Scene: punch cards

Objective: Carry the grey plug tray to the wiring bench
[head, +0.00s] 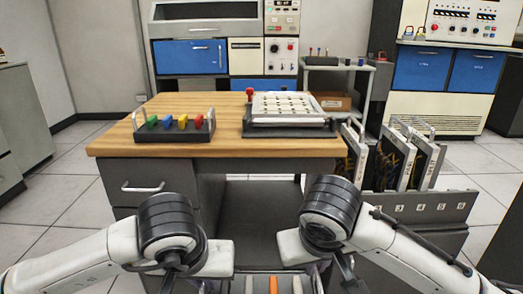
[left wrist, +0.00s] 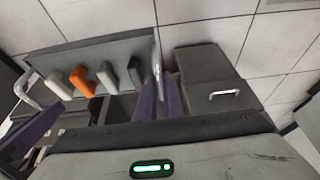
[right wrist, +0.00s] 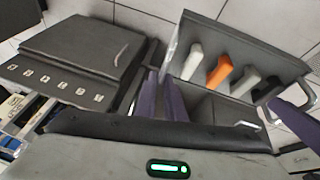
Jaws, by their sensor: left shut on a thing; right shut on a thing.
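The grey plug tray (left wrist: 100,45), with grey and white plugs and one orange plug (left wrist: 80,77), hangs between my two grippers. In the head view only plug tops, including the orange plug (head: 273,285), show at the bottom edge. My left gripper (left wrist: 160,85) is shut on the tray's handle at one end. My right gripper (right wrist: 162,85) is shut on the handle at the other end. The head view hides both sets of fingertips. A wood-topped desk (head: 225,155), which may be the wiring bench, stands just ahead. The tray is on my side of its front edge.
On the desktop, a dark tray with coloured plugs (head: 174,135) stands left and a white keyed panel (head: 287,107) stands right. Bare wood lies between them and along the front. A numbered card rack (head: 420,207) stands right of the desk. Tiled floor (head: 60,205) is clear at left.

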